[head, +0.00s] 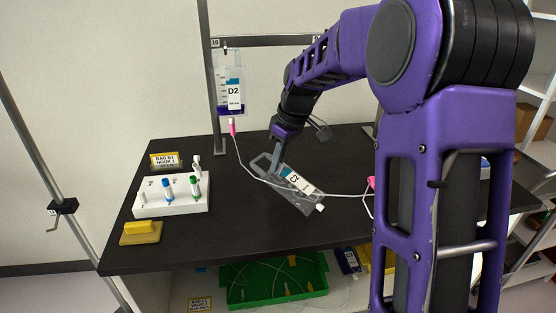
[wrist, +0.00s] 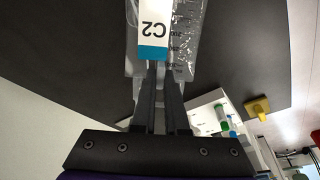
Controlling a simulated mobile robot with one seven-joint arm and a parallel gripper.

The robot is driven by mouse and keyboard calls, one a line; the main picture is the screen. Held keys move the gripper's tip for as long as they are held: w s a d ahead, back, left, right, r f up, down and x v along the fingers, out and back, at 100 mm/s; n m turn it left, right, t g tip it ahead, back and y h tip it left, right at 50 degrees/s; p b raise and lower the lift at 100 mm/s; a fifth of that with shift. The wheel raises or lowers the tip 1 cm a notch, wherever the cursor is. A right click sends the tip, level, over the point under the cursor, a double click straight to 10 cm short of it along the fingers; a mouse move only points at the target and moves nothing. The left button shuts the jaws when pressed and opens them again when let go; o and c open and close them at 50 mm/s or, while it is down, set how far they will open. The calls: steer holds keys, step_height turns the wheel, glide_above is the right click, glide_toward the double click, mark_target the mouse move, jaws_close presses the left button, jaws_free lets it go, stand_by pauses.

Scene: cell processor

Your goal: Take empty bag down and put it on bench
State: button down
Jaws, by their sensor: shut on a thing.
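The clear, empty bag labelled C2 (head: 303,201) is over the middle of the black bench (head: 240,222), tilted with its label facing up. I cannot tell whether it touches the bench top. My gripper (head: 276,158) is shut on the bag's upper end. In the wrist view the two fingers (wrist: 160,68) meet at the end of the bag (wrist: 185,40), beside its white and teal C2 label. A thin tube runs from the bag's lower right end. Another tube crosses the bench to the hanging bag.
Bag D2 (head: 230,92), with purple fluid, hangs on the rail (head: 262,42) at the back. A white rack (head: 173,207) with capped tubes and a yellow block (head: 141,228) stand at left. A green tray (head: 240,290) is below. Front bench space is clear.

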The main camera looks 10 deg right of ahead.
steer(key=c, duration=0.9)
jaws_free()
steer(key=shift+o, duration=0.2)
